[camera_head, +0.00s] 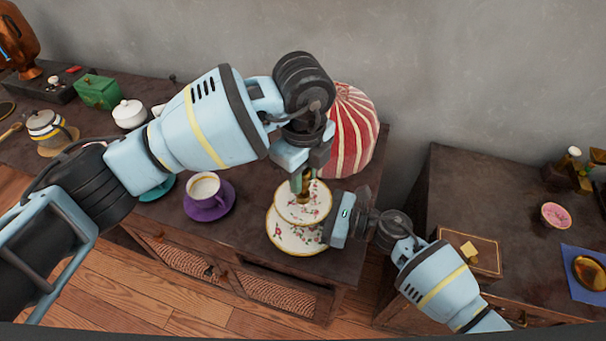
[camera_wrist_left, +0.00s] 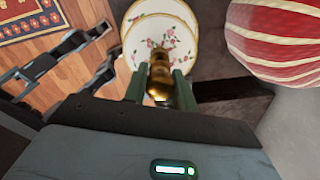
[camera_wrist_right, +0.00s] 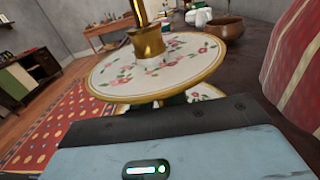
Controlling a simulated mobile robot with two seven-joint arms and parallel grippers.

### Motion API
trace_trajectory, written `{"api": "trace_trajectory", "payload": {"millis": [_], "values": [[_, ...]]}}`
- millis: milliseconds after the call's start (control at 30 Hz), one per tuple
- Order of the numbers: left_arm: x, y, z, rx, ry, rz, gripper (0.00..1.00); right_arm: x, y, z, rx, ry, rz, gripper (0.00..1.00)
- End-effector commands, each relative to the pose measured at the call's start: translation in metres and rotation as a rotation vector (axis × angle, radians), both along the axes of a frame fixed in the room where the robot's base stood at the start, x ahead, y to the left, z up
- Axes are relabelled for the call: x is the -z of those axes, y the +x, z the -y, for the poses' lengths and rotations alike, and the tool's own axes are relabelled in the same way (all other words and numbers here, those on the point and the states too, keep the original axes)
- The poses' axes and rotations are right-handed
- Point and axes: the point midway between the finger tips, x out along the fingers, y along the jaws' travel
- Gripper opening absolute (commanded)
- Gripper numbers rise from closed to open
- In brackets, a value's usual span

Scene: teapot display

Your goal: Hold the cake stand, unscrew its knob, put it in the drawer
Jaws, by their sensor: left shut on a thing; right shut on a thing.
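The two-tier cake stand (camera_head: 287,236), white with pink flowers and gold rims, stands upright at the cabinet's front. Its gold knob (camera_wrist_left: 160,80) is between the fingers of my left gripper (camera_wrist_left: 160,88), which is shut on it from above; in the head view the gripper (camera_head: 303,178) covers most of the knob. My right gripper (camera_head: 331,226) is shut on the stand from the right side, below the upper plate (camera_wrist_right: 160,68). That plate hides its fingertips and the exact grip. Woven-front drawers (camera_head: 280,290) are below the top; I cannot tell whether one is ajar.
A red-and-white striped dome (camera_head: 352,130) stands close behind the stand. A second cabinet (camera_head: 450,185) with a box and a pink bowl (camera_head: 556,216) is at right, across a gap.

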Motion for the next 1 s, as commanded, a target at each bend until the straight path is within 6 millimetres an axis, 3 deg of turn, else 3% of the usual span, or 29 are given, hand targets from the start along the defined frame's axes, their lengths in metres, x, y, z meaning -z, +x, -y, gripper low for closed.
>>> {"api": "trace_trajectory", "payload": {"millis": [333, 700, 933, 967, 1000], "values": [[-0.002, 0.000, 0.000, 0.000, 0.000, 0.000, 0.00, 0.000, 0.000, 0.000, 0.000, -0.001, 0.000, 0.00], [-0.038, 0.000, 0.000, 0.001, 0.000, 0.000, 0.00, 0.000, 0.000, 0.000, 0.000, -0.001, 0.000, 0.00], [-0.040, 0.000, 0.000, 0.001, 0.001, -0.001, 0.00, 0.000, 0.000, 0.000, 0.000, -0.001, 0.000, 0.00], [-0.040, 0.000, 0.000, 0.001, 0.001, -0.001, 0.00, 0.000, 0.000, 0.000, 0.000, -0.001, 0.000, 0.18], [-0.040, 0.000, 0.000, 0.001, 0.001, -0.001, 0.00, 0.000, 0.000, 0.000, 0.000, -0.001, 0.000, 0.23]]}}
